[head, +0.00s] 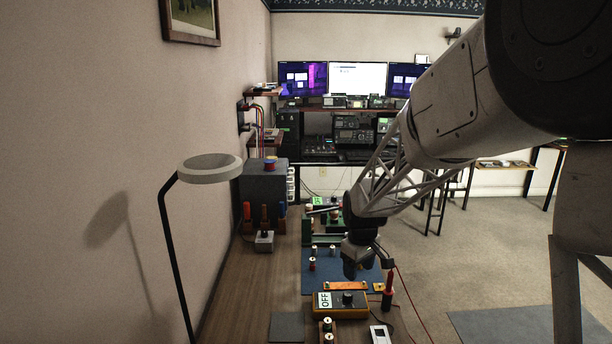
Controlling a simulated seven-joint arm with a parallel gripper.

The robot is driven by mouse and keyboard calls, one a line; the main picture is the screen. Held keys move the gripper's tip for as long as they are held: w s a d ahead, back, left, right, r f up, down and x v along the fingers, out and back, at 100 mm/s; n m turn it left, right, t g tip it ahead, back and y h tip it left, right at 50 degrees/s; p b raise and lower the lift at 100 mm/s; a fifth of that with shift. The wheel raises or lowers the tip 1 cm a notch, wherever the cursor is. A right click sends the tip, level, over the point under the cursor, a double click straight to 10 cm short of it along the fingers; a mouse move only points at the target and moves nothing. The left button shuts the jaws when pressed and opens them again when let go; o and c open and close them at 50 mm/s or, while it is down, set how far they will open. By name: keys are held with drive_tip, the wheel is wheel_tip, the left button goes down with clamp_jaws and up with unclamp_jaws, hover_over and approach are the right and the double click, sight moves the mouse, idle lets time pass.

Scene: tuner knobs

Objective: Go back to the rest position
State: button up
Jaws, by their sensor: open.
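My arm reaches in from the upper right of the head view. My gripper (356,270) hangs pointing down over the workbench (255,290), above the blue mat (318,282). It is small and dark here, and looks open with nothing seen between its fingers. A yellow-orange box (362,313) with a black knob (347,298) and an "OFF" label (324,300) sits in front of it, nearer the camera. The gripper appears apart from the knob. The arm's wrist hides part of the bench behind it.
A ring lamp (210,168) stands at the left. A red-handled probe (388,290) with a cable is right of the box. Small terminals (327,325) stand in front. An orange strip (346,286) lies behind the box. Monitors (357,77) are far back. Open floor is at right.

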drive_tip(key=s+d+r+m+t, duration=0.1)
drive_tip(key=s+r+m, duration=0.1)
drive_tip(key=s+r, duration=0.55)
drive_tip(key=s+d+r+m, duration=0.2)
drive_tip(key=s+r, duration=0.2)
drive_tip(key=s, duration=0.7)
drive_tip(key=s+d+r+m+t, duration=0.1)
drive_tip(key=s+m, duration=0.2)
drive_tip(key=s, duration=1.4)
drive_tip(key=shift+s+m, duration=0.4)
